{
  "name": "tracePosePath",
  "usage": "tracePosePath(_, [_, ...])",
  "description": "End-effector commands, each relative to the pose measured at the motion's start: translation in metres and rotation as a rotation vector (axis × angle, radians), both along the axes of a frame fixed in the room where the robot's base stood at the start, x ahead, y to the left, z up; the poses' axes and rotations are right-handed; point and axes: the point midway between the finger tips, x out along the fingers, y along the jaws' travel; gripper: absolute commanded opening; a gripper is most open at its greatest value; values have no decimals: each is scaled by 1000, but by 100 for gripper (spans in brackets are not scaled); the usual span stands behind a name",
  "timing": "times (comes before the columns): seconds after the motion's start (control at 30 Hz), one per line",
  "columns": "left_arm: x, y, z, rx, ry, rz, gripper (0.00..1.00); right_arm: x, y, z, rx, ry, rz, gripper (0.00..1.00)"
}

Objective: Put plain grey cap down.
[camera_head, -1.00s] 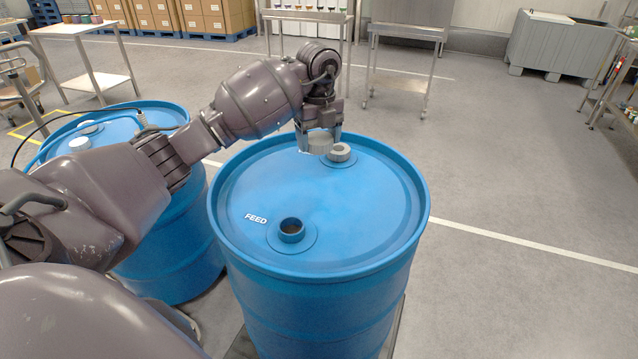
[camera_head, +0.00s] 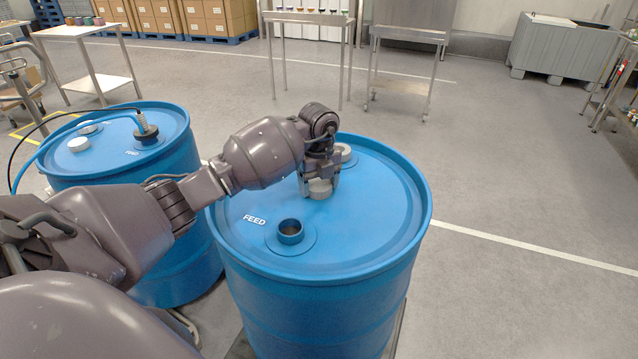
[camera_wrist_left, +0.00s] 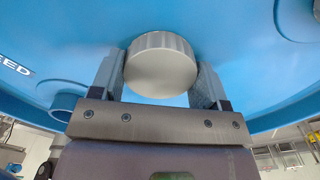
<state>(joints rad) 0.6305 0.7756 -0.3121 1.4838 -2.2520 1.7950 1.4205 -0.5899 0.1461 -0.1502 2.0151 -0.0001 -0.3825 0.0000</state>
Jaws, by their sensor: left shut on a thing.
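My left gripper (camera_head: 319,189) is shut on the plain grey cap (camera_head: 320,189), low over the lid of the near blue drum (camera_head: 375,220). In the left wrist view the cap (camera_wrist_left: 160,64) sits between both fingers, with the blue lid (camera_wrist_left: 225,30) behind it. I cannot tell whether the cap touches the lid. The open bung hole (camera_head: 291,231), beside the word FEED, is nearer the front of the lid, apart from the cap. A second grey cap (camera_head: 345,152) sits on the far part of the lid, partly hidden by my gripper. My right gripper is not in view.
A second blue drum (camera_head: 165,180) stands at the left, with a hose fitting (camera_head: 147,132) and a white cap (camera_head: 79,145) on top. The right part of the near lid is bare. Steel tables stand well behind.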

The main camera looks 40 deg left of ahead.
Motion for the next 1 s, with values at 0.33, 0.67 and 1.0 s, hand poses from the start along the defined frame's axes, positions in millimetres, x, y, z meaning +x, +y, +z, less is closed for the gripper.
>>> tracePosePath(0.33, [0, 0, -2, 0, -1, 0, 36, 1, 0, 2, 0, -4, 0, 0])
tracePosePath(0.67, [0, 0, -2, 0, -1, 0, 94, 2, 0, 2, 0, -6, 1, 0])
tracePosePath(1.0, [1, 1, 16, 2, -5, -1, 94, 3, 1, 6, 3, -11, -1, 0])
